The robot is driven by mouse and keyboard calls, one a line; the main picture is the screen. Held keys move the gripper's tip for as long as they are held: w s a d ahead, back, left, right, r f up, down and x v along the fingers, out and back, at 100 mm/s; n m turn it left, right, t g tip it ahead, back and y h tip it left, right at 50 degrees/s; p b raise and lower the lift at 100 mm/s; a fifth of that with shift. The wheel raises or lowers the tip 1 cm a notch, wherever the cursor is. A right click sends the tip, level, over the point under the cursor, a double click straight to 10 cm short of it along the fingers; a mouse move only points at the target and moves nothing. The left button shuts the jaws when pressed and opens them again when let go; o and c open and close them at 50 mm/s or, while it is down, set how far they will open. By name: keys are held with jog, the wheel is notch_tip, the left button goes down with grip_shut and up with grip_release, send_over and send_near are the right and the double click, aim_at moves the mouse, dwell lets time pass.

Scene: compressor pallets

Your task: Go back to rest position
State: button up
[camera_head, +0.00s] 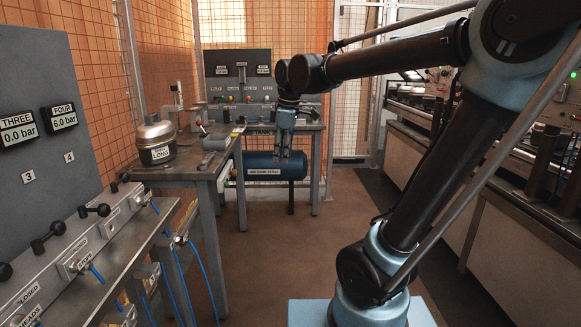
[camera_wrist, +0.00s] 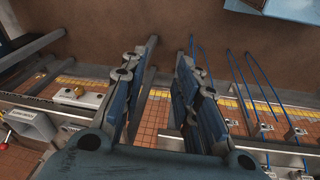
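My gripper (camera_head: 283,156) hangs at the end of my outstretched arm in the middle of the head view. It points down in front of the blue air tank (camera_head: 262,166). In the wrist view my gripper (camera_wrist: 170,48) shows two fingers spread apart with a clear gap. Nothing is held between them; floor and an orange tiled strip show through the gap.
A workbench (camera_head: 185,172) with a compressor part labelled LONG (camera_head: 155,142) stands at left. A valve panel (camera_head: 100,235) with blue hoses (camera_head: 205,270) is nearer. Benches with equipment (camera_head: 500,165) line the right. The brown floor (camera_head: 270,255) between is open.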

jog(key=s+d+f+m+h, duration=0.1)
jog(key=s+d+f+m, duration=1.5)
jog(key=d+f, duration=0.4)
jog(key=shift+s+d+f+t, duration=0.35)
jog(key=shift+s+d, duration=0.2)
jog(key=shift+d, duration=0.2)
